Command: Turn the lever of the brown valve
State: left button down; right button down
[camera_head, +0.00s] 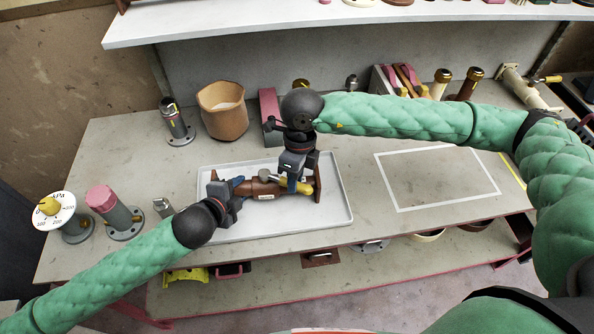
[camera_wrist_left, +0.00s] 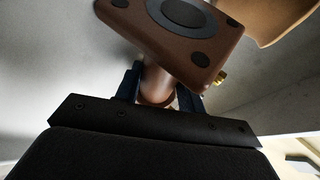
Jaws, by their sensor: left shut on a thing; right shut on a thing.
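The brown valve (camera_head: 262,189) lies in the white tray (camera_head: 335,215), with a flange at its right end. Its yellow lever (camera_head: 302,188) shows near the right end. My left gripper (camera_head: 238,187) is shut on the valve's left part. In the left wrist view its fingers (camera_wrist_left: 160,92) straddle the brown pipe neck just behind a square flange (camera_wrist_left: 185,35) with bolt holes. My right gripper (camera_head: 293,180) reaches down from above and is shut at the yellow lever. Its fingers hide part of the lever and the valve body.
A brown pot (camera_head: 222,112) and a grey pipe fitting (camera_head: 176,125) stand behind the tray. A gauge (camera_head: 50,210) and a pink-capped fitting (camera_head: 112,210) stand at left. A white-outlined area (camera_head: 435,178) at right is empty. A shelf (camera_head: 300,24) overhangs the back.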

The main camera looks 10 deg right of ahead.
pick_arm(q)
jog(key=shift+d, duration=0.1)
pick_arm(e)
jog(key=s+a+m+t+y, duration=0.1)
jog(key=s+a+m+t, duration=0.1)
jog(key=s+a+m, duration=0.2)
jog(key=shift+a+m, duration=1.75)
jog(key=shift+m, duration=2.45)
jog(key=c, duration=1.3)
grip_release()
jog(key=shift+s, duration=0.1)
jog(key=shift+o, duration=0.2)
jog(key=shift+r, duration=0.1)
notch_tip(320, 180, up, 12)
jog(key=d, duration=0.2)
jog(key=shift+d, duration=0.15)
jog(key=shift+f, duration=0.2)
